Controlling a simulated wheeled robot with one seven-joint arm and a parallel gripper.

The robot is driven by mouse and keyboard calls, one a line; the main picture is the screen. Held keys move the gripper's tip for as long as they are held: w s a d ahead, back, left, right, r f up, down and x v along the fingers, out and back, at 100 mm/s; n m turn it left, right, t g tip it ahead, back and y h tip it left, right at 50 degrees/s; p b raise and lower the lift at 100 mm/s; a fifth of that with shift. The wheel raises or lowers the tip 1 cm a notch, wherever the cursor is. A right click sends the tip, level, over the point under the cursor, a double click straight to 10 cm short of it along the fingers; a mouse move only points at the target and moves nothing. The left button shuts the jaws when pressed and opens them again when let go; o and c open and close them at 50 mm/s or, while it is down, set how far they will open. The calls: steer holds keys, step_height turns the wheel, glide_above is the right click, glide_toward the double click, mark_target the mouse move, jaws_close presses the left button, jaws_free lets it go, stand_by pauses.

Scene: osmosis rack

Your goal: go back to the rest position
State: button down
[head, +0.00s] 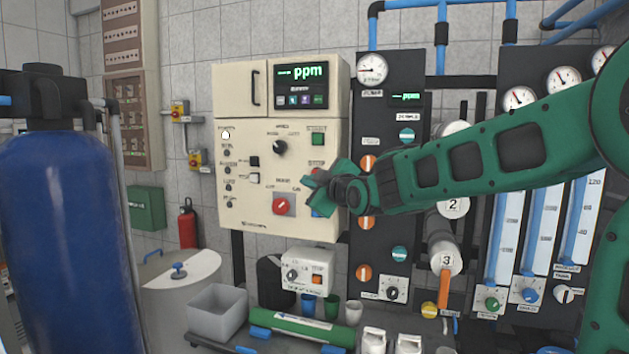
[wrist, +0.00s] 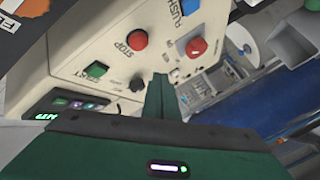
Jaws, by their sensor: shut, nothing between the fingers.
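My gripper (head: 322,182) is at the end of my green arm, which reaches in from the right in the head view. It is in front of the lower right part of the cream control cabinet (head: 262,205) and hides some of its buttons. In the wrist view, the closed fingers of my gripper (wrist: 162,97) point at the cabinet face (wrist: 85,35) with nothing between them. I cannot tell whether the fingertips touch the panel.
A red knob (head: 281,204) and a green start button (head: 317,138) are on the cabinet. A black gauge panel (head: 385,130) stands beside it. A grey bin (head: 218,311) and a green cylinder (head: 300,327) sit below. A blue tank (head: 68,240) stands at left.

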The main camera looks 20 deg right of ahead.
steer(key=shift+d, duration=0.1)
steer(key=s+d+f+m+g+h, duration=0.5)
steer(key=s+d+f+m+g, duration=0.35)
steer(key=s+d+f, duration=0.85)
steer(key=s+f+m+g, duration=0.3)
steer(key=s+f, duration=0.1)
steer(key=s, duration=0.6)
steer(key=s+f+m+g+y, duration=0.1)
steer(key=s+f+m+g, duration=0.1)
steer(key=s, duration=0.8)
steer(key=s+d+f+m+g+y, duration=0.1)
steer(key=s+f+m+g, duration=0.2)
steer(key=s+f, duration=0.3)
steer(key=s+m, duration=0.1)
steer(key=s, duration=0.3)
steer(key=shift+s+m+g, duration=0.2)
steer(key=shift+m+g, duration=0.15)
